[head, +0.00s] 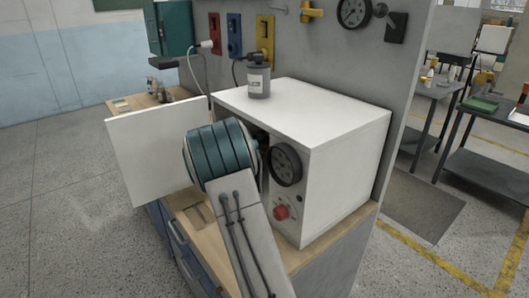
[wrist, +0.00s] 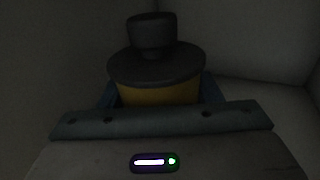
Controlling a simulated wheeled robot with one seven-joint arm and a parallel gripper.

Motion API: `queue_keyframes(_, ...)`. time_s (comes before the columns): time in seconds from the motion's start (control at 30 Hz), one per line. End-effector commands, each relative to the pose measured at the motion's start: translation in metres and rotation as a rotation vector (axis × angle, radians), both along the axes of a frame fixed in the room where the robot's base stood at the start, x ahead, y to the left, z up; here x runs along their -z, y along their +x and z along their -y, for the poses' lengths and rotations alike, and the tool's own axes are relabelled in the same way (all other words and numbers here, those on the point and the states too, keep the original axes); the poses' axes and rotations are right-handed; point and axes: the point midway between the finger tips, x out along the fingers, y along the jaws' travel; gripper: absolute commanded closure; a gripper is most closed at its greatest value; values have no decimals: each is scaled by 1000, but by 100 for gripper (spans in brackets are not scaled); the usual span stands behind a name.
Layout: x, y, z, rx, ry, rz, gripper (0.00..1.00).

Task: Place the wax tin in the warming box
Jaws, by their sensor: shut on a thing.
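The warming box (head: 335,150) is a white cabinet on a wooden-topped bench, with a round gauge and a red knob on its front. Its door (head: 150,150) stands open to the left. My arm reaches in through the opening, and my gripper is hidden inside in the head view. In the wrist view my gripper (wrist: 160,97) is shut on the wax tin (wrist: 158,95), a yellow tin with a wide dark lid and a knob on top. The tin looks upright in the dark interior. Its base is hidden, so I cannot tell whether it touches the floor.
A grey canister (head: 258,80) with a label stands on top of the box. The open door and the gauge (head: 286,164) flank my arm closely. Small items (head: 160,88) lie on the bench behind the door. Pale inner walls (wrist: 270,40) are close around the tin.

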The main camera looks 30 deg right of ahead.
Motion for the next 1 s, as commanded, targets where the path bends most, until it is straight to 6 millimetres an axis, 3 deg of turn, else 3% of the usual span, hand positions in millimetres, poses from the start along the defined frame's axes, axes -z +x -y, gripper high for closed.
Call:
queue_keyframes(0.1,16,0,2,2,-2,-3,84)
queue_keyframes(0.5,24,1,4,0,-1,2,84)
queue_keyframes(0.53,25,1,3,0,0,0,40)
queue_keyframes(0.6,24,1,3,0,1,-1,21)
queue_keyframes(1.0,21,0,1,-1,1,-1,21)
